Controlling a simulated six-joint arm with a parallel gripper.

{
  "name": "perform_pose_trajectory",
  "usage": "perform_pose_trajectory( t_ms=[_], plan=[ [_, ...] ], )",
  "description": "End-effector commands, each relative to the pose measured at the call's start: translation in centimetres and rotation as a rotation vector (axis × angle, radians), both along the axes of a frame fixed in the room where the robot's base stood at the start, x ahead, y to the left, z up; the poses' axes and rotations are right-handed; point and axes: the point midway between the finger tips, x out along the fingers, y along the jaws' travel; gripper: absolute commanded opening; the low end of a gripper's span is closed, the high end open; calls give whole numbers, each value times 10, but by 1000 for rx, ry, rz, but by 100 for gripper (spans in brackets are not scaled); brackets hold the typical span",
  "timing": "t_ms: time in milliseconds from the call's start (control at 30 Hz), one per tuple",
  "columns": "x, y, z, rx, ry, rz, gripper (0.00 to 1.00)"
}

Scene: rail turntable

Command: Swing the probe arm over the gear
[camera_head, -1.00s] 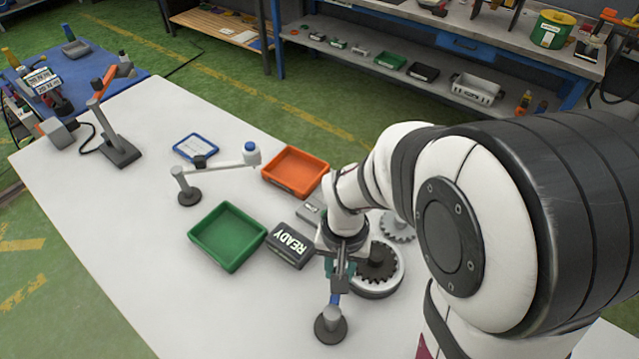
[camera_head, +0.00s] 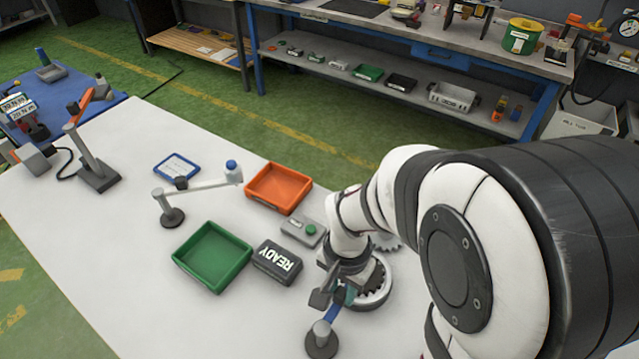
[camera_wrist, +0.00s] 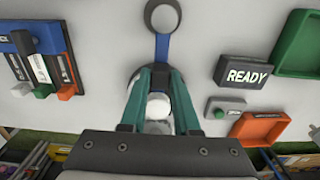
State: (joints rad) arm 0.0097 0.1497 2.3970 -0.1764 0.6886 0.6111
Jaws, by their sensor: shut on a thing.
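The probe arm (camera_head: 331,313) is a blue bar pivoted on a grey post with a dark round base. In the wrist view the bar (camera_wrist: 162,48) runs from the pivot ring at the top down to my fingers. My gripper (camera_head: 340,297) is shut on the free end of the bar; in the wrist view its teal fingers (camera_wrist: 156,80) close around it. A pale round part shows between the fingers. The dark toothed gear (camera_head: 372,291) lies on a round turntable just right of my gripper, partly hidden by my wrist. Whether the arm's end is over the gear is unclear.
A black READY box (camera_head: 277,262), a grey box with a green button (camera_head: 302,231), a green tray (camera_head: 212,257) and an orange tray (camera_head: 278,187) stand left of my arm. A white jointed arm (camera_head: 205,183) stands farther left. The table's front left is clear.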

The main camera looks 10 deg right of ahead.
Motion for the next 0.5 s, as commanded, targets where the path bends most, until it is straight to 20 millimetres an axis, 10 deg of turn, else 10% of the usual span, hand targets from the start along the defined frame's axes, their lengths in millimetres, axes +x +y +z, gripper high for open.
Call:
perform_pose_trajectory(
  t_ms=[267,300,500],
  plan=[
    [0,-1,0,-1,0,-3,0],
    [0,-1,0,-2,1,-3,32],
    [0,-1,0,-1,1,-2,60]
  ],
)
